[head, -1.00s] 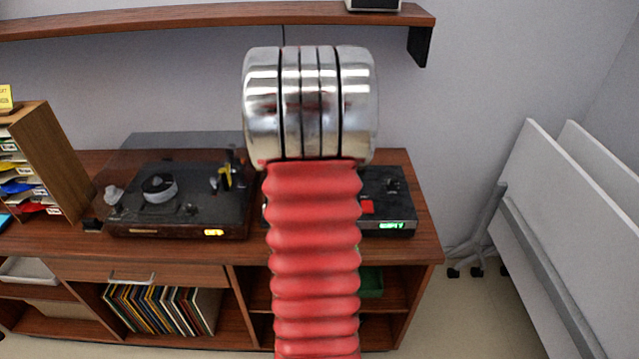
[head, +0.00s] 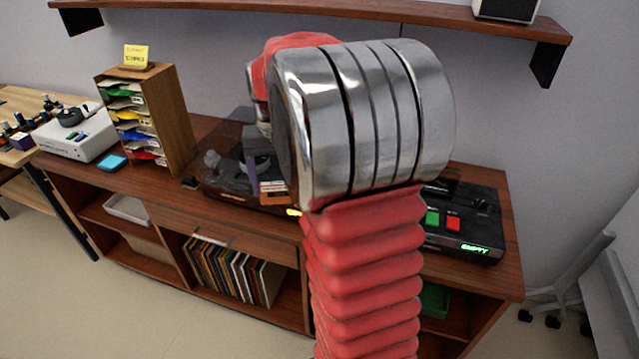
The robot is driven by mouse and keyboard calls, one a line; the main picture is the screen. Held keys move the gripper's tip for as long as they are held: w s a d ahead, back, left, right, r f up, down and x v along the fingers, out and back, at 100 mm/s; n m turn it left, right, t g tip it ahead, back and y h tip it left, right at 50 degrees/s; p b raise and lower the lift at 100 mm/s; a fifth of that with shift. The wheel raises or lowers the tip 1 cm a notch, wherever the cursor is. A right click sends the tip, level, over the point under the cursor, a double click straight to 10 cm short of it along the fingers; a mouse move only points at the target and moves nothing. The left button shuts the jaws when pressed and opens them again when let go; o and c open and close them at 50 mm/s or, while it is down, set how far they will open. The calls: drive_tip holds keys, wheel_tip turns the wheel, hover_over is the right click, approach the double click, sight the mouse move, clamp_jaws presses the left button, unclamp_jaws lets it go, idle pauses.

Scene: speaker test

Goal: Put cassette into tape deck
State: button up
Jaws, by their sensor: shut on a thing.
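The tape deck (head: 485,222) is a black unit on the right end of the wooden sideboard, with a green and a red button and a green display reading "EMPTY". My arm hides its left part. My gripper (head: 264,172) shows only partly, as a dark grey shape left of my arm's metal joint, in front of the turntable. It is shut on a cassette (head: 272,190) that shows a pale and orange label. My arm covers the rest of the gripper, and its fingertips are hard to make out.
A turntable (head: 222,178) stands on the sideboard (head: 170,195), partly behind my gripper. A wooden sorter (head: 176,125) with coloured items stands left of it, with a blue pad (head: 111,163) alongside. A wall shelf (head: 330,12) runs above. White panels stand at the right.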

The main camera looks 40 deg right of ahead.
drive_tip(key=w+a+r+n, duration=0.2)
drive_tip(key=w+a, duration=0.7)
drive_tip(key=a, duration=0.2)
drive_tip(key=w+a+r+n, duration=0.2)
drive_tip(key=w+a, duration=0.6)
drive_tip(key=a, duration=0.3)
drive_tip(key=shift+w+a+r, duration=0.35)
drive_tip(key=shift+r, duration=0.05)
drive_tip(key=shift+d, duration=0.1)
